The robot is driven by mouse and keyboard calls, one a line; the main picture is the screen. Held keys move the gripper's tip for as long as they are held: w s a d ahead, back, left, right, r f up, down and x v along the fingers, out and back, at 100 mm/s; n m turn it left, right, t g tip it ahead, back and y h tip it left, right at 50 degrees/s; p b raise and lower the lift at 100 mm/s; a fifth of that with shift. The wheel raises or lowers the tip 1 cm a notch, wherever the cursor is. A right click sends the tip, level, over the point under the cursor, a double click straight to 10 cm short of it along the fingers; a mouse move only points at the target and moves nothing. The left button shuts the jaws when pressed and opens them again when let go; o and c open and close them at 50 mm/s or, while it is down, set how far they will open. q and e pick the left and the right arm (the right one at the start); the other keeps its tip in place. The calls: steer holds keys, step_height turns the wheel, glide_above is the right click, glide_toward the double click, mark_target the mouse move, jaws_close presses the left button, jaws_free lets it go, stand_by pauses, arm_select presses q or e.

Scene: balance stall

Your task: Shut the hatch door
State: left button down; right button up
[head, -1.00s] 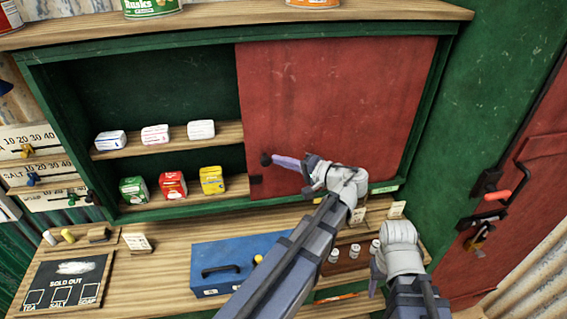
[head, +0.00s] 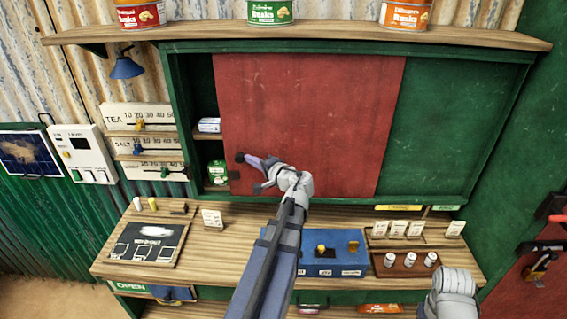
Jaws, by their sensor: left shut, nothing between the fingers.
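The hatch door (head: 320,110) is a red sliding panel in a green cupboard frame (head: 182,100). It covers most of the left part of the opening. To the right of the door a green back panel (head: 432,130) is bare. A dark knob (head: 240,157) sits near the door's lower left edge. My left gripper (head: 250,161) is shut, its tips at the knob's right side, seemingly touching it.
Below is a wooden counter (head: 205,245) with a blue box (head: 335,262), a chalkboard (head: 148,240), small cards and a tray of white jars (head: 405,264). Tins stand on the shelf above. Sliding price scales (head: 140,118) hang left of the cupboard.

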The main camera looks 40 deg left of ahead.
arm_select(q)
steer(key=s+a, duration=0.7)
steer(key=a, duration=0.3)
arm_select(e)
steer(key=shift+d, duration=0.15)
arm_select(q)
steer(key=shift+s, duration=0.15)
steer(key=shift+r, duration=0.1)
arm_select(e)
steer(key=shift+w, duration=0.1)
arm_select(q)
steer(key=w+p+v, duration=0.2)
steer(key=v, duration=1.1)
steer(key=shift+w+d+r, duration=0.15)
steer(key=shift+w+d, duration=0.05)
steer(key=shift+w, duration=0.35)
arm_select(e)
steer(key=shift+w+d+r, duration=0.3)
steer(key=shift+d+r, duration=0.15)
steer(key=shift+r, duration=0.15)
steer(key=shift+w+d+r, duration=0.3)
steer(key=shift+d+r, duration=0.1)
steer(key=shift+r, duration=0.2)
